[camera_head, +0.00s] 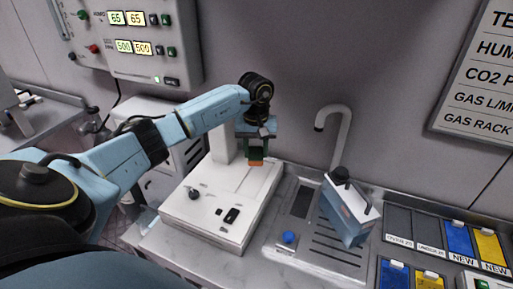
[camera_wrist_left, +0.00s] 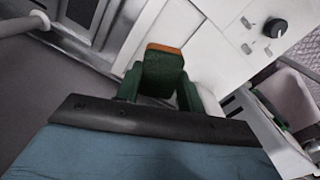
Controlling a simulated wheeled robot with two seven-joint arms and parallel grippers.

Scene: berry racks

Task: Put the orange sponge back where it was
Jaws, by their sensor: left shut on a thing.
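The orange sponge (camera_head: 256,163) shows as a small orange edge below my left gripper in the head view. In the left wrist view the sponge (camera_wrist_left: 164,48) has an orange end, with green below it. My left gripper (camera_head: 256,152) is shut on it, its green fingers (camera_wrist_left: 161,90) on either side. The gripper points down and holds the sponge over the back of the white bench device, left of the sink area. The sponge appears clear of the surface, though its exact height is hard to judge. My right gripper is not in view.
The white device (camera_head: 210,215) has a knob and switches. Right of it are a metal drainer with slots (camera_head: 335,250), a blue cap-like object (camera_head: 289,237), a curved tap (camera_head: 340,125) and a blue-and-white container (camera_head: 347,212). Labelled bins (camera_head: 427,232) stand further right.

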